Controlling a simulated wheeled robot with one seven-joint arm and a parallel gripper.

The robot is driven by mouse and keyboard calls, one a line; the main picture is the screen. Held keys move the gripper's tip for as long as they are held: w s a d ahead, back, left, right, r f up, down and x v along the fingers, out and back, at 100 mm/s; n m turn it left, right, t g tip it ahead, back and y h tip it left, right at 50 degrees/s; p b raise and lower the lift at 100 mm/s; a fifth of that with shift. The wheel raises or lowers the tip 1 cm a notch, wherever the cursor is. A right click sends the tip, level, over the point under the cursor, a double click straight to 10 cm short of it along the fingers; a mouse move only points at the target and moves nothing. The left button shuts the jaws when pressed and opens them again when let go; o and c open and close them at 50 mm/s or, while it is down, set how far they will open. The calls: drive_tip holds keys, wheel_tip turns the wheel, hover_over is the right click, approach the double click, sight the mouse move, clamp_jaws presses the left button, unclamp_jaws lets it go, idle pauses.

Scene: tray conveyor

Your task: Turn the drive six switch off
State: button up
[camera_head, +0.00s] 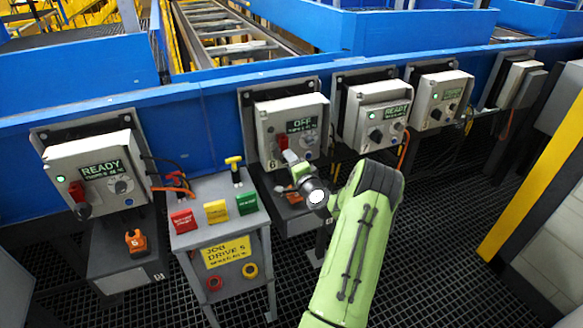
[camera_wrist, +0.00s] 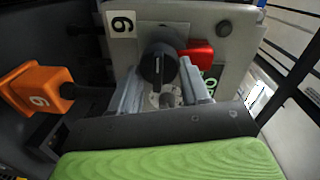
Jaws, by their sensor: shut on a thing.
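The drive six box (camera_head: 265,121) is a light grey panel on the blue rail, with a 6 label and a display (camera_head: 300,124) that reads OFF. In the wrist view its face (camera_wrist: 222,45) appears upside down, with the 6 label (camera_wrist: 121,23) beside a black rotary switch (camera_wrist: 158,58). My gripper (camera_wrist: 159,85) is shut on this switch, one finger on each side. In the head view, my gripper (camera_head: 293,160) covers the lower left of the box and hides the switch. A red part (camera_head: 283,141) shows just above it; it also shows in the wrist view (camera_wrist: 197,52).
Other boxes reading READY stand at left (camera_head: 62,160) and right (camera_head: 355,112). A pedestal (camera_head: 205,200) with red, yellow and green buttons stands close left of my arm. An orange part marked 6 (camera_wrist: 30,88) sits near the gripper. A yellow post (camera_head: 530,185) stands at right.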

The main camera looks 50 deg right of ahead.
idle(0.4)
drive_tip(key=shift+f, duration=0.1)
drive_tip(key=o, duration=1.1)
drive_tip(key=shift+c, duration=0.2)
drive_tip(key=b+v, duration=0.1)
drive_tip(key=v, duration=1.4)
drive_tip(key=shift+s+a+b, duration=0.25)
drive_tip(key=shift+s+b, duration=0.05)
